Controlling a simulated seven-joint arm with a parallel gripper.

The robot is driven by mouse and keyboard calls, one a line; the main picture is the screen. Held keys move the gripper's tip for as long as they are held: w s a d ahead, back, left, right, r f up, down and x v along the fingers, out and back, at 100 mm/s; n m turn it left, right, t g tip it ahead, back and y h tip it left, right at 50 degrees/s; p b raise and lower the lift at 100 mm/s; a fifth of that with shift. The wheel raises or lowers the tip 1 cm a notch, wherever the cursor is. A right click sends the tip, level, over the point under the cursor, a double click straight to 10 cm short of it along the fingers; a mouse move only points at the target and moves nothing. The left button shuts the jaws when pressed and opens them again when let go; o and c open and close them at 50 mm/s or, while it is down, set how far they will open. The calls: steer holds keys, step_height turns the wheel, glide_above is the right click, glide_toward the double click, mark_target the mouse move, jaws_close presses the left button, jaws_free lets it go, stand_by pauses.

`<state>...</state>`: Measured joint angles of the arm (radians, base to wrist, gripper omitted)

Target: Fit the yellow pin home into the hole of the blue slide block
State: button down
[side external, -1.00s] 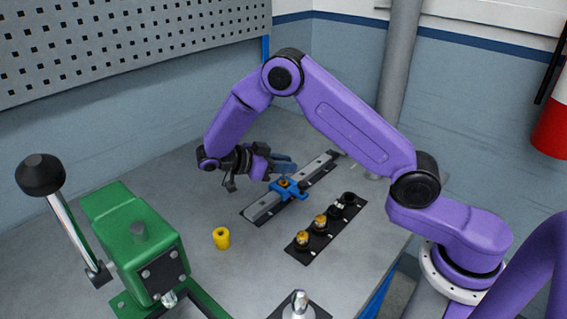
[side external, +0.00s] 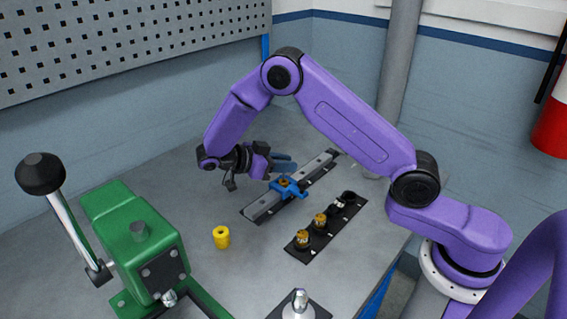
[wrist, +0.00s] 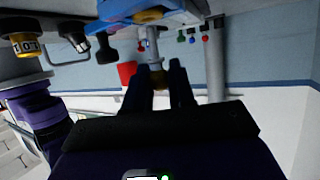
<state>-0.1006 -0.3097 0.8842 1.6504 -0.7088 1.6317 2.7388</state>
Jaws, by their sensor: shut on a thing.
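The blue slide block (side external: 291,189) sits on the grey rail, with an orange-yellow spot at its top. It also shows at the top of the wrist view (wrist: 185,18), with a yellow part under its edge in the picture. My gripper (side external: 292,164) lies close above the block, its fingers pointing right. In the wrist view my gripper (wrist: 160,76) is shut on a small, dark-yellow thing between the fingertips, which looks like the yellow pin (wrist: 159,80). Most of it is hidden by the fingers. I cannot tell whether it touches the block.
The grey rail (side external: 318,167) runs across the bench. A yellow spool (side external: 221,237) stands in front of it. A black strip (side external: 324,238) with brass-topped and black parts lies to the right. A green lever machine (side external: 140,235) stands at left. Bare bench lies between spool and machine.

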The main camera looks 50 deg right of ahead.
mark_target(283, 175)
steer(key=shift+f, duration=0.2)
steer(key=shift+f, duration=1.1)
steer(key=shift+f, duration=0.6)
steer(key=c, duration=0.9)
jaws_free()
steer(key=shift+o, duration=0.2)
steer(key=shift+s, duration=0.15)
steer(key=v, duration=1.2)
steer(key=shift+w, duration=0.25)
steer(key=shift+r, duration=0.15)
